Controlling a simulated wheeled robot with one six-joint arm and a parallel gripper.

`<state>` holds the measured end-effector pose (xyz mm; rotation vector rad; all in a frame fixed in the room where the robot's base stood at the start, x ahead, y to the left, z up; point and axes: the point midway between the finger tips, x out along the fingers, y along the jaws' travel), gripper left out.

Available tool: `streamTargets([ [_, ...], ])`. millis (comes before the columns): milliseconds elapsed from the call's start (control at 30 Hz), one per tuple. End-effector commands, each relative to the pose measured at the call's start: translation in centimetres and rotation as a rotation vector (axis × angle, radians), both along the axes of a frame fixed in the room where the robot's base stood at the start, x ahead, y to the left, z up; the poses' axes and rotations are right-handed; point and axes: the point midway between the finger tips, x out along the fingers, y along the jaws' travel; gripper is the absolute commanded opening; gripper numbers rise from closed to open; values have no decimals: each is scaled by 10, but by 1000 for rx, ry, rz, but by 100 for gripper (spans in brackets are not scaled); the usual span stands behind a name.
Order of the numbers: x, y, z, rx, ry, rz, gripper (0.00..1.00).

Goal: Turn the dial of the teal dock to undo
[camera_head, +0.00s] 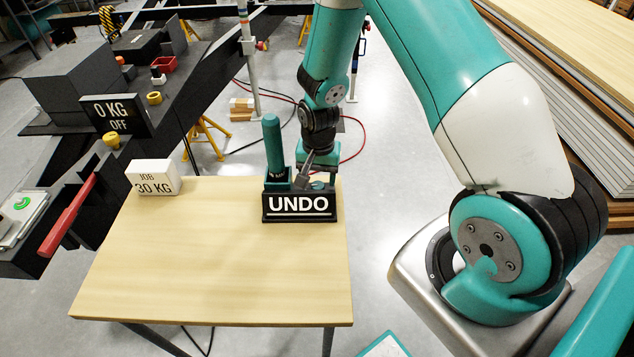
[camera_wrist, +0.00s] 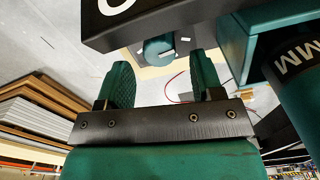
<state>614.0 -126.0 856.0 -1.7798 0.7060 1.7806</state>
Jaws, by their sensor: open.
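The teal dock (camera_head: 276,184) stands at the right back of the wooden table, with a black sign reading UNDO (camera_head: 299,205) across its front. A teal cylindrical tool (camera_head: 273,146) stands upright in its left side; its dark lower part shows at the right of the wrist view (camera_wrist: 296,80). The dial (camera_head: 318,185) is a low teal knob at the dock's right side, partly hidden by my gripper (camera_head: 310,172). In the wrist view the dial (camera_wrist: 158,49) lies between and beyond my open fingertips (camera_wrist: 161,64). Whether they touch it, I cannot tell.
The wooden table (camera_head: 210,270) is clear in front of the dock. A white JOB 30 KG block (camera_head: 154,177) stands at its left back. The black chassis, with a 0 KG OFF display (camera_head: 117,115) and a red lever (camera_head: 68,214), is at the left. Stacked panels (camera_head: 560,90) are at the right.

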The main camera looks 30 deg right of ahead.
Motion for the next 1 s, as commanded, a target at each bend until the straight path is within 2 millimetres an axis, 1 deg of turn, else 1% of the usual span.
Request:
streamTargets([
  [33, 0, 0, -8, 0, 3, 1, 60],
  [100, 0, 1, -17, 1, 2, 1, 60],
  [200, 0, 1, -26, 1, 1, 1, 60],
  [333, 0, 0, -31, 1, -1, 1, 60],
  [567, 0, 0, -31, 1, -1, 1, 60],
  [667, 0, 0, -31, 1, -1, 1, 40],
  [700, 0, 0, -31, 1, -1, 0, 31],
  [800, 0, 0, -31, 1, -1, 1, 11],
  [933, 1, 1, -31, 1, -1, 15, 11],
  [1000, 1, 1, -31, 2, -3, 62, 11],
])
